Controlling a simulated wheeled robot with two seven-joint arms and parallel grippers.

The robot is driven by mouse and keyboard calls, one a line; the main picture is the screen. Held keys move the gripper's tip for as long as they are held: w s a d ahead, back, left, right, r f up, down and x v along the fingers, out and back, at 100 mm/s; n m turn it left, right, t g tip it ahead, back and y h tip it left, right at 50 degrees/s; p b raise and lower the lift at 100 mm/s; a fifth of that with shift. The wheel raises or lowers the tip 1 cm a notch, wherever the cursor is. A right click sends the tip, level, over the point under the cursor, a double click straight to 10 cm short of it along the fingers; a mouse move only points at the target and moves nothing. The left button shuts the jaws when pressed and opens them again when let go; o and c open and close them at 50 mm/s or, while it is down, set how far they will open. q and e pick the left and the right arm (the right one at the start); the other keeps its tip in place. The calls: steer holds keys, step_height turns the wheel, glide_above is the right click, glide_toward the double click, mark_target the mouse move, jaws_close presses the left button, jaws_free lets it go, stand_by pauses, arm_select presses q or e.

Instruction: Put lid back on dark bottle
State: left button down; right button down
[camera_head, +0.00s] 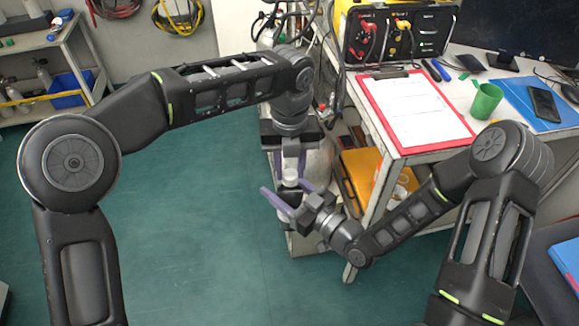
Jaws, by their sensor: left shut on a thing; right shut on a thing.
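My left gripper (290,168) points straight down near the middle of the view and is shut on a small white lid (290,176). My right gripper (289,192) reaches in from the lower right, its purple fingers shut around the dark bottle (289,190). The bottle shows only as a small dark patch between the fingers, just below the lid. Most of it is hidden by the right gripper. The lid is directly above the bottle; whether they touch I cannot tell.
A white table (455,120) at right carries a red clipboard (415,108), a green mug (487,101) and a yellow-and-black air panel (400,35). Below it, a lower shelf holds a yellow item (365,172). Green floor (190,220) is open at left.

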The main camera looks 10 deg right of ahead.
arm_select(q)
steer(key=m, duration=0.9)
steer(key=shift+m, duration=0.3)
steer(key=c, duration=1)
jaws_free()
steer(key=shift+c, duration=0.2)
steer(key=shift+o, duration=0.6)
steer(key=o, duration=0.5)
steer(key=shift+c, duration=0.2)
steer(key=shift+d, duration=0.1)
